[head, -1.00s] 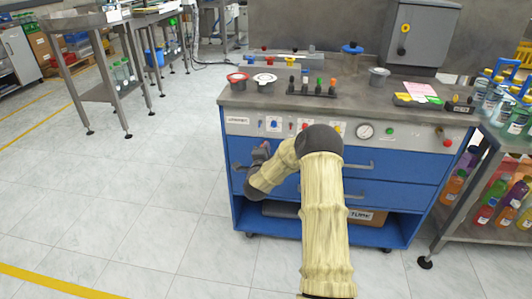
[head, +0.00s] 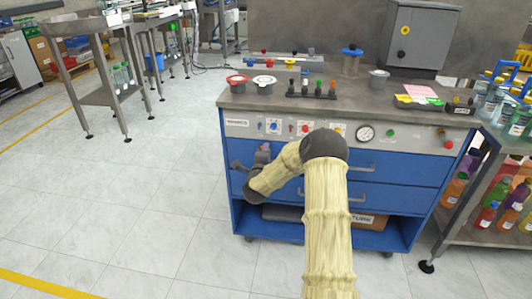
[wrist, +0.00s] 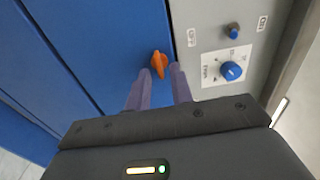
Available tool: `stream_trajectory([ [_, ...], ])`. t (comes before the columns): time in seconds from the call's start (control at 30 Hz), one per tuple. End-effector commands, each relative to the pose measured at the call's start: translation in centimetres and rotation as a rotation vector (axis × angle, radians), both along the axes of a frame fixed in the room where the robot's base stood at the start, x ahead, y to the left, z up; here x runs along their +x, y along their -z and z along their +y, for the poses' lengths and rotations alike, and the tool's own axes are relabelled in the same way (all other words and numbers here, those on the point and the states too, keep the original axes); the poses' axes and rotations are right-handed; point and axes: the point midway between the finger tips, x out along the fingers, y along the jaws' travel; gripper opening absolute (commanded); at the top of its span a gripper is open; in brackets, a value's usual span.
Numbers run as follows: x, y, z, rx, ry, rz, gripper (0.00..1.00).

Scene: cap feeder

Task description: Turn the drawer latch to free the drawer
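The orange drawer latch (wrist: 159,65) is a small knob on the blue drawer front (wrist: 120,40), near the edge of the grey control panel in the wrist view. It stands roughly upright in that picture. My gripper (wrist: 160,72) has its two grey fingers apart, one on each side of the latch at the tips. A gap seems to remain beside the latch, and I cannot tell whether either finger touches it. In the head view my gripper (head: 262,153) is at the upper left of the blue cabinet's drawers (head: 395,168), and the latch is hidden there.
The grey control panel (wrist: 215,95) beside the drawer carries a blue knob (wrist: 231,71) and a small button. The worktop (head: 300,101) holds cups and a rack of coloured pegs. A bottle shelf (head: 480,215) stands close on the right. Open floor lies left.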

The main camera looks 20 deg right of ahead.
Motion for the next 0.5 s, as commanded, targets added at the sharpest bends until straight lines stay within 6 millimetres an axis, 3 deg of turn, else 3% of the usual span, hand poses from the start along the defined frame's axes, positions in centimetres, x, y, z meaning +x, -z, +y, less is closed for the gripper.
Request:
stream_trajectory([
  [0.5,-0.98,-0.1,0.75,-0.001,-0.001,0.001,0.27],
])
